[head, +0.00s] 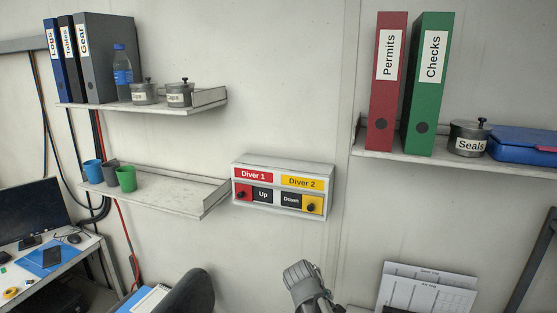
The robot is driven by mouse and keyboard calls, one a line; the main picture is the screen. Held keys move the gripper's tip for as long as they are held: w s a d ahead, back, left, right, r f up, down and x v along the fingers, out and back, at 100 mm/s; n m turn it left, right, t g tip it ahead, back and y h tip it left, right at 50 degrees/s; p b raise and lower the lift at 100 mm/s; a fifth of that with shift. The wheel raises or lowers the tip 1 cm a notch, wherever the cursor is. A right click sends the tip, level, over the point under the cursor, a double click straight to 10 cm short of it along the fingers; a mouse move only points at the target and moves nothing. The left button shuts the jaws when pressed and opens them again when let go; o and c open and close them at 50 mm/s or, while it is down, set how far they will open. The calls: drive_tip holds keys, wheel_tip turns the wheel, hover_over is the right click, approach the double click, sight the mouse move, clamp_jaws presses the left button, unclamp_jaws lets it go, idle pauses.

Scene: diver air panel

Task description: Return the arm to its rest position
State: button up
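My gripper (303,278) shows at the bottom centre, below the diver panel and apart from it in the picture. Its grey ridged end points up, and I cannot make out a gap between the fingers. Nothing is seen held in it. The rest of my arm is mostly below the picture's edge. The diver air panel (283,212) is on the wall, with a red "Diver 1" label and a yellow "Diver 2" label. Under them are a red switch by "Up" and a yellow switch by "Down", each with a dark knob.
A shelf (150,193) with several cups is left of the panel. Another shelf (400,156) with binders and a Seals pot is at the right. A dark chair back (190,295) stands left of my gripper, and paper sheets (425,290) are to its right.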

drive_tip(key=s+d+f+m+g+y+b, duration=0.3)
drive_tip(key=s+f+m+y, duration=0.2)
drive_tip(key=s+f+m, duration=0.2)
drive_tip(key=shift+s+d+m+b, duration=0.3)
drive_tip(key=shift+s+m, duration=0.4)
drive_tip(key=shift+m, duration=0.2)
